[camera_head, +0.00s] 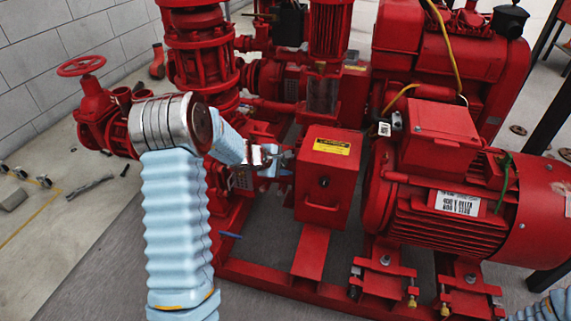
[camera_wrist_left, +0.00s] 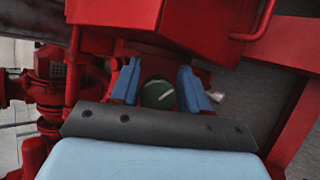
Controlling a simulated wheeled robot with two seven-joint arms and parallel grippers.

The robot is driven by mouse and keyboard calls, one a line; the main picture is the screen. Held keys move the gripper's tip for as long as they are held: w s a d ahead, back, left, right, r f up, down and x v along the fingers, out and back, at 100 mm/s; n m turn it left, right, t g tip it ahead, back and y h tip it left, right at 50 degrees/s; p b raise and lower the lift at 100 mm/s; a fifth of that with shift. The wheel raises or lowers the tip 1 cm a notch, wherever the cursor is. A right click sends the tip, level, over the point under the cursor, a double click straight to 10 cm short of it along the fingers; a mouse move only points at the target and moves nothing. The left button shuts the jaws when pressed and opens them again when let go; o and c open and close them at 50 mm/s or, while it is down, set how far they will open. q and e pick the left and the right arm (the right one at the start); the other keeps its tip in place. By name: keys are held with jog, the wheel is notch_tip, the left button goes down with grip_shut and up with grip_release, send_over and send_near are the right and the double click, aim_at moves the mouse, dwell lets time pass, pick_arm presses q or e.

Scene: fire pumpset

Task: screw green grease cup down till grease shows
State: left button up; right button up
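The green grease cup (camera_wrist_left: 157,94) shows in the left wrist view as a round dark-green cap with a pale line across it. My left gripper (camera_wrist_left: 158,87) has one blue finger on each side of the cup. A narrow gap seems to show beside each finger, so the fingers look open around it. Whether they reach over its rim is hard to tell. In the head view my left gripper (camera_head: 272,161) is beside the red control box, and I cannot make out the cup there. No grease can be made out. My right gripper is out of view.
The red box (camera_head: 324,180) with a yellow label stands just right of my left gripper. A red motor (camera_head: 450,200) is further right. Red pump pipework (camera_head: 203,60) rises behind my left arm. A red frame beam runs below. Open floor lies at the left.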

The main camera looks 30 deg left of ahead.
pick_arm(q)
jog(key=p+v, duration=0.1)
jog(key=v, duration=1.2)
jog(key=shift+s+r+p, duration=0.2)
jog(key=shift+s+p, duration=0.1)
jog(key=shift+s, duration=0.05)
